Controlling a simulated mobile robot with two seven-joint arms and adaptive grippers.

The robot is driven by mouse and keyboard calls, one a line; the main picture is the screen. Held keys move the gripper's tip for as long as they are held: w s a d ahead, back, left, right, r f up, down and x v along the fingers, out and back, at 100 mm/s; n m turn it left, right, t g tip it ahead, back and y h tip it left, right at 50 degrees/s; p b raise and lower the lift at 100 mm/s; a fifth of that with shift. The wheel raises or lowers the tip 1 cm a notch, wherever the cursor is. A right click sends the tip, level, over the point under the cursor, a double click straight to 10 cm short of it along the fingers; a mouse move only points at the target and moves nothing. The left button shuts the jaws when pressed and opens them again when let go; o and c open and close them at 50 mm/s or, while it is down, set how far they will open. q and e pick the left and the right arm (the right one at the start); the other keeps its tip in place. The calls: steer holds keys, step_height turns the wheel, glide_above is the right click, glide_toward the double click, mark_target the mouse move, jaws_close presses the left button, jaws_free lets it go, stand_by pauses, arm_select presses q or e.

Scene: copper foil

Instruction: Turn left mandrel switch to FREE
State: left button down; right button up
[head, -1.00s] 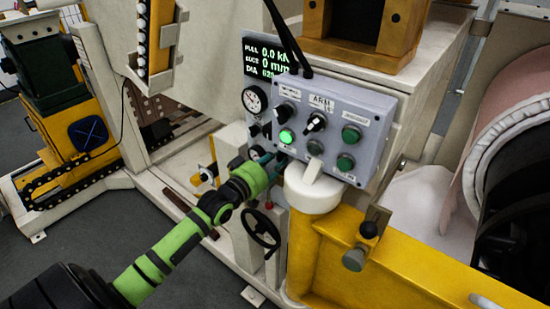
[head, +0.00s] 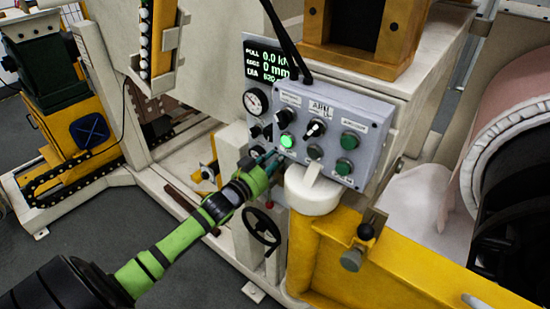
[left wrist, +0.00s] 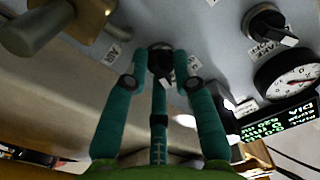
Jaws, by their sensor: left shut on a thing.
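The grey control box (head: 331,130) stands at centre in the head view, with black switches, a lit green button (head: 287,141) and dark green buttons. My left gripper (head: 275,163) reaches to its lower left side from the left. In the left wrist view its teal fingers (left wrist: 160,75) close around a small black switch knob (left wrist: 160,62) on a grey panel. The fingers partly cover the knob. White labels (left wrist: 193,72) beside it are upside down and too small to read. In the head view the gripper hides this knob. My right gripper is not in view.
Another black switch (left wrist: 268,25) and a dial gauge (left wrist: 290,75) sit right of the fingers in the wrist view. A lit display (head: 270,62) is above the gauge (head: 256,101). A black handwheel (head: 262,226) and yellow frame (head: 420,250) lie below the box.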

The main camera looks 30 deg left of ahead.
arm_select(q)
steer(key=shift+d+f+m, duration=0.15)
steer(key=shift+d+m, duration=0.05)
steer(key=shift+m, duration=0.8)
steer(key=shift+f, duration=0.1)
steer(key=c, duration=1.2)
jaws_free()
steer(key=shift+d, duration=0.1)
steer(key=s, duration=0.8)
steer(key=s+a, duration=0.1)
steer(key=s, duration=0.3)
steer(key=shift+a, duration=0.1)
